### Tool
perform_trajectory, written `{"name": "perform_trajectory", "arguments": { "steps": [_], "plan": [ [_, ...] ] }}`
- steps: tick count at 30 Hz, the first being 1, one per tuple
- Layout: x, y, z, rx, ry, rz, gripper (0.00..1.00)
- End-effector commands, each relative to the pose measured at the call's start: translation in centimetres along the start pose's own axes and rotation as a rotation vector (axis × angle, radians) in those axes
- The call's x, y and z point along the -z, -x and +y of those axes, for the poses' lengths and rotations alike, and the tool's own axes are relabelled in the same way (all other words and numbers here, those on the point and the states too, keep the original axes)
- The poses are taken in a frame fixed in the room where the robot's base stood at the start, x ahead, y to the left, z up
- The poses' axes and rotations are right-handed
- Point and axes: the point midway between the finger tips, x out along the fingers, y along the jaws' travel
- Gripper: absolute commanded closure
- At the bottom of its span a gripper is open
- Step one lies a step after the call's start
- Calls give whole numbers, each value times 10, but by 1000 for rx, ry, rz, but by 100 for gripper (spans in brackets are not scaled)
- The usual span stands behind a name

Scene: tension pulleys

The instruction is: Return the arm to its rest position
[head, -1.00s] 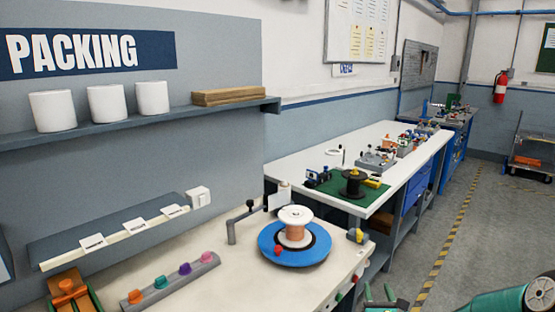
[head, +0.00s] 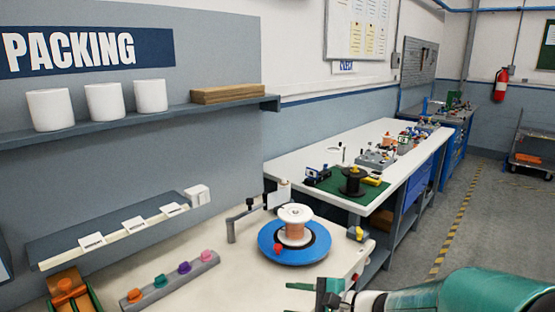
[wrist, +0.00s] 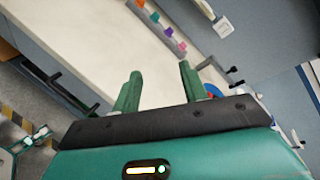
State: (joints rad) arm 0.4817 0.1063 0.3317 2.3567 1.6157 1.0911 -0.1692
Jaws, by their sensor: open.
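The gripper is open and empty. The packing bench (head: 200,285) lies to its left, with a copper-wound spool (head: 295,232) on a blue round plate (head: 272,246). The gripper looks apart from the bench and spool, though the exact distance cannot be told.
A rail with colored knobs (head: 175,278) lies on the bench; it also shows in the wrist view (wrist: 160,25). A second bench (head: 300,165) with a green mat and black spool stands behind.

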Motion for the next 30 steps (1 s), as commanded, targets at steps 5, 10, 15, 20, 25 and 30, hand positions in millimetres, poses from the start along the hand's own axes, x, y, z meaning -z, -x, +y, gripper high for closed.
{"name": "perform_trajectory", "arguments": {
  "steps": [5,10,15,20,25,30],
  "plan": [
    [-49,21,40,-312,313,35,57],
    [-71,59,69,-575,605,113,57],
    [-81,110,79,-795,897,234,57],
    [-85,160,74,-951,1146,373,57],
    [-86,192,64,-1035,1294,474,57],
    [-86,199,62,-1055,1322,495,57]
  ]
}}
